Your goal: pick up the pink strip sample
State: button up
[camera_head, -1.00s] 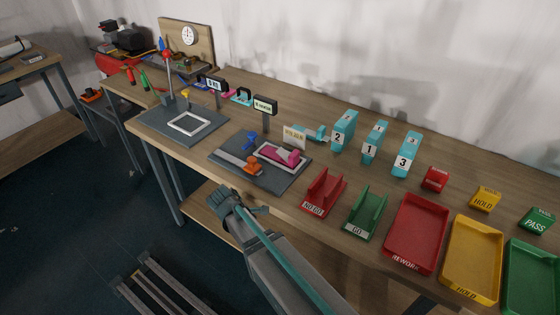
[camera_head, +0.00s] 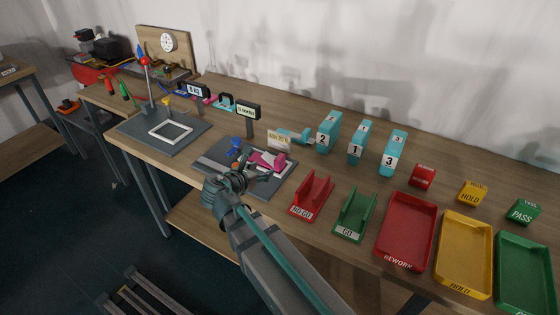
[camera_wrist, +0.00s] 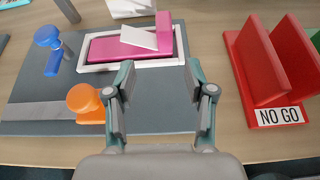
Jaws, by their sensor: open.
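The pink strip sample (camera_head: 268,161) lies within a white rectangular frame on a dark grey plate (camera_head: 217,159). In the wrist view the pink strip (camera_wrist: 105,49) is ahead of my fingers, with a white flap-like piece (camera_wrist: 139,38) over part of it and an upright pink part (camera_wrist: 164,30) at its right end. My gripper (camera_wrist: 158,82) is open and empty, with its fingertips just short of the white frame (camera_wrist: 90,69). In the head view my gripper (camera_head: 262,180) is over the plate's front part and hides some of it.
A blue knob (camera_wrist: 48,38) and an orange knob (camera_wrist: 84,98) stand on the plate to the left. The red NO GO holder (camera_wrist: 262,80) stands close on the right. Beyond it are the green GO holder (camera_head: 356,211) and the red REWORK tray (camera_head: 435,228).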

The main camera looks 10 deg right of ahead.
aim_at(276, 163)
jog(key=shift+n, duration=0.3)
jog(key=x, duration=0.5)
jog(key=shift+d+r+p, duration=0.4)
jog(key=shift+p+x, duration=0.9)
jog(key=shift+x, duration=2.2)
jog(key=shift+s+f, duration=0.15)
grip_shut()
